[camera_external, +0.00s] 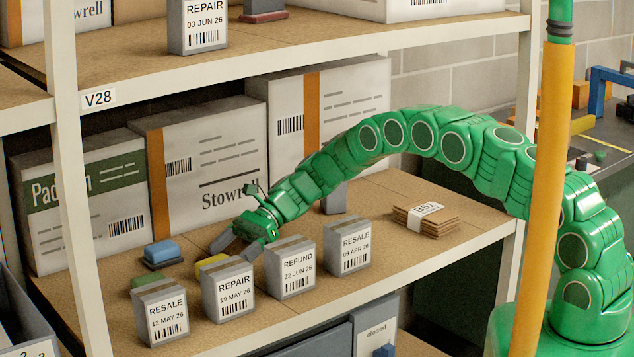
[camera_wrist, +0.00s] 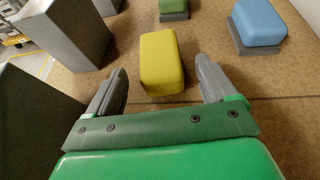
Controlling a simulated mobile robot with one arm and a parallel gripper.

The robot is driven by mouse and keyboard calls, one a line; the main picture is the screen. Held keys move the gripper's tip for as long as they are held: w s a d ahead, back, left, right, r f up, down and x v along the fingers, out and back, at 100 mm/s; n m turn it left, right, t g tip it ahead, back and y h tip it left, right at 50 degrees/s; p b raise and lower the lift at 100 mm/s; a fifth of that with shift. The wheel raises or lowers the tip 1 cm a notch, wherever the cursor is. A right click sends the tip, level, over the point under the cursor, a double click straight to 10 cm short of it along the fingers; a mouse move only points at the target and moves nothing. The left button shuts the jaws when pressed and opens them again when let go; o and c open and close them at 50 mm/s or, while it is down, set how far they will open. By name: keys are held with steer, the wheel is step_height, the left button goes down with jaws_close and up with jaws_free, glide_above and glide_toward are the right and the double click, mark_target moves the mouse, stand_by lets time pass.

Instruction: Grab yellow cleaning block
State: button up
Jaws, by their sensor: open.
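The yellow cleaning block (camera_wrist: 162,56) lies on the brown shelf board in the wrist view, just ahead of my green gripper (camera_wrist: 161,72). The two grey fingers are open, one to each side of the block's near end, with gaps on both sides. I cannot tell how high the fingertips are above the board. In the external view my gripper (camera_external: 236,246) reaches low over the shelf from the right. The yellow block (camera_external: 211,260) shows there beside the fingers, partly hidden behind the grey REPAIR box.
Grey labelled boxes, REPAIR (camera_external: 229,291), REFUND (camera_external: 292,268) and RESALE (camera_external: 161,314), line the front edge. A blue block (camera_wrist: 259,22) and a green block (camera_wrist: 173,5) sit beyond the yellow one. Large cartons (camera_external: 205,150) stand behind. Flat cardboard (camera_external: 426,217) lies right.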

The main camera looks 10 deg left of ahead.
mark_target(222, 257)
steer(key=shift+x, duration=2.65)
steer(key=shift+r, duration=0.15)
steer(key=c, duration=1.1)
steer(key=shift+r, duration=0.15)
